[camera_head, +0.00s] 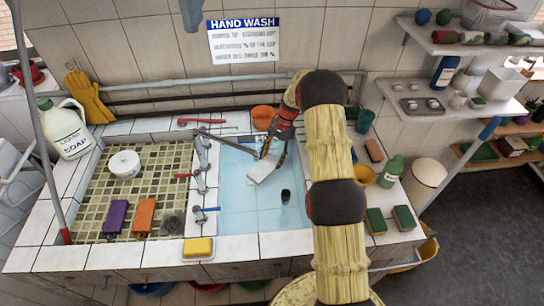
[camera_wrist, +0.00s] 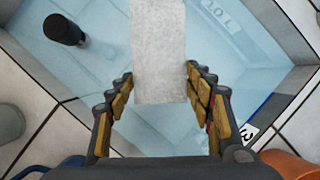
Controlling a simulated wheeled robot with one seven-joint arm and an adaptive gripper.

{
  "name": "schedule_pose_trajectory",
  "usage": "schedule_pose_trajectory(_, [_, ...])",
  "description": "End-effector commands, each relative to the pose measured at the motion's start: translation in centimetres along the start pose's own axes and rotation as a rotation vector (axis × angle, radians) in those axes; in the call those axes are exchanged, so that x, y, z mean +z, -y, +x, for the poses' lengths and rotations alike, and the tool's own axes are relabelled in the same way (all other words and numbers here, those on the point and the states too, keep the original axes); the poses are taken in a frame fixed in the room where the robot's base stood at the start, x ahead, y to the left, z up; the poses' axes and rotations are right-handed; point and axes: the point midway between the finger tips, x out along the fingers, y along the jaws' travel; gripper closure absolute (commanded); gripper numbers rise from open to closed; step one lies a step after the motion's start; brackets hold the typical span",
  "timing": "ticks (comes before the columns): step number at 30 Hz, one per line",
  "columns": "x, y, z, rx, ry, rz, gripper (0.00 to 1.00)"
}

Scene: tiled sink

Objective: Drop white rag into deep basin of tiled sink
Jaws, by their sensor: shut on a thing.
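The white rag (camera_head: 264,169) hangs from my gripper (camera_head: 274,148) over the deep basin (camera_head: 243,218), the light blue right side of the tiled sink. In the wrist view the rag (camera_wrist: 158,45) is a flat pale strip between the two fingers of my gripper (camera_wrist: 158,84), with the basin's blue floor (camera_wrist: 110,60) below. My gripper is shut on the rag. How far the rag is above the basin floor is hard to tell. My arm hides part of the basin's right side.
A small black object (camera_head: 285,196) is in the basin. Taps (camera_head: 201,185) line the divider to the left. The shallow tiled side (camera_head: 93,192) holds a white round thing (camera_head: 123,164) and purple and orange sponges. An orange pot (camera_head: 263,113) stands behind; green-topped sponges (camera_head: 376,221) lie right.

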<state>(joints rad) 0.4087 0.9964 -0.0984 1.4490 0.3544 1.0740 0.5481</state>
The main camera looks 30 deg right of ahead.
Motion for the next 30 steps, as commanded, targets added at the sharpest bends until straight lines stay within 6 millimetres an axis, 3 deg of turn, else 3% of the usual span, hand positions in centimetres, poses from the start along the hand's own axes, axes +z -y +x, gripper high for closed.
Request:
schedule_pose_trajectory(3, [-0.48, -0.08, 1.17, 0.0, 0.0, 0.0, 0.73])
schedule_pose_trajectory(13, [-0.56, -0.07, 1.32, 0.0, -0.001, 0.0, 0.73])
schedule_pose_trajectory(14, [-0.56, -0.08, 1.32, 0.0, -0.001, 0.0, 0.46])
schedule_pose_trajectory(24, [-0.56, -0.09, 1.34, 0.0, 0.0, 0.0, 0.27])
schedule_pose_trajectory(30, [-0.56, -0.09, 1.35, 0.0, 0.0, 0.0, 0.26])
